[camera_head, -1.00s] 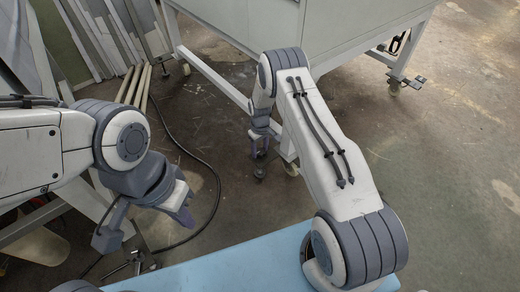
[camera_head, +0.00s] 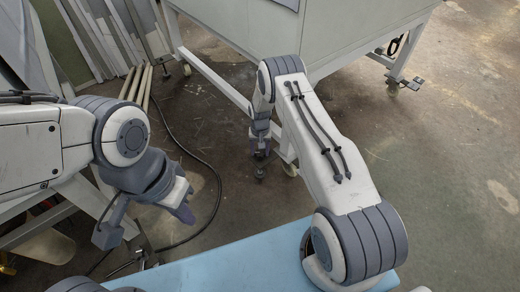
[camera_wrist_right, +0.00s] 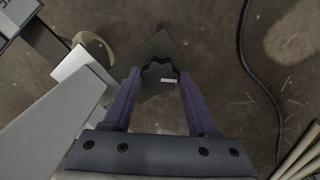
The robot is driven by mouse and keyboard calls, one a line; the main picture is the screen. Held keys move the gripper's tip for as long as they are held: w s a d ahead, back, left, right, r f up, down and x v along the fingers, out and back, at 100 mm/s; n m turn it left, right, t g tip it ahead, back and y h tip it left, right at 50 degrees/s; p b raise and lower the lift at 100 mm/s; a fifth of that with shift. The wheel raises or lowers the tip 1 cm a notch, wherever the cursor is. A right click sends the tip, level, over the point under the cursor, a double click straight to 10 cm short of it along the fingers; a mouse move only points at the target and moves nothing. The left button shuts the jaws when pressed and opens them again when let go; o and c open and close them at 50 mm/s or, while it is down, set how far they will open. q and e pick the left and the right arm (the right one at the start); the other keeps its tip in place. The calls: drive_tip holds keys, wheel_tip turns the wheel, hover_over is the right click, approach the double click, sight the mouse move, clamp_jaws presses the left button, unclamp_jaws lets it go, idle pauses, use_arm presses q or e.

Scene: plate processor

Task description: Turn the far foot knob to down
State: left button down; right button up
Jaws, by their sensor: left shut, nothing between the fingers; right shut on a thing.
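My right gripper (camera_head: 261,152) reaches down beside a leg of the white machine. In the right wrist view its two purple fingers (camera_wrist_right: 162,88) are shut on a dark, lobed foot knob (camera_wrist_right: 160,73), which sits between the fingertips and carries a small white mark. In the head view the foot knob (camera_head: 260,172) shows as a small dark shape just below the fingers, close to the floor. A dark square plate (camera_wrist_right: 178,50) lies under the knob. My left gripper (camera_head: 184,209) is shut and empty, near the blue surface, far from the knob.
The white machine (camera_head: 350,35) stands over the floor, with a caster (camera_head: 290,168) beside the knob. Another foot (camera_head: 412,82) is at its right leg. A black cable (camera_head: 215,180) and pale poles (camera_head: 138,85) lie left. A blue surface (camera_head: 235,265) is in front.

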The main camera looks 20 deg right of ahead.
drive_tip(key=m, duration=0.3)
drive_tip(key=shift+m+p, duration=0.35)
drive_tip(key=shift+m, duration=0.05)
drive_tip(key=m, duration=0.3)
drive_tip(key=shift+m, duration=0.3)
drive_tip(key=m, duration=0.3)
drive_tip(key=shift+m+p, duration=0.3)
drive_tip(key=shift+p, duration=0.1)
drive_tip(key=m, duration=0.3)
drive_tip(key=shift+m, duration=0.3)
drive_tip(key=m, duration=0.3)
drive_tip(key=shift+m, duration=0.3)
drive_tip(key=m, duration=0.4)
drive_tip(key=shift+m+p, duration=0.3)
drive_tip(key=m, duration=0.3)
drive_tip(key=shift+m, duration=2.1)
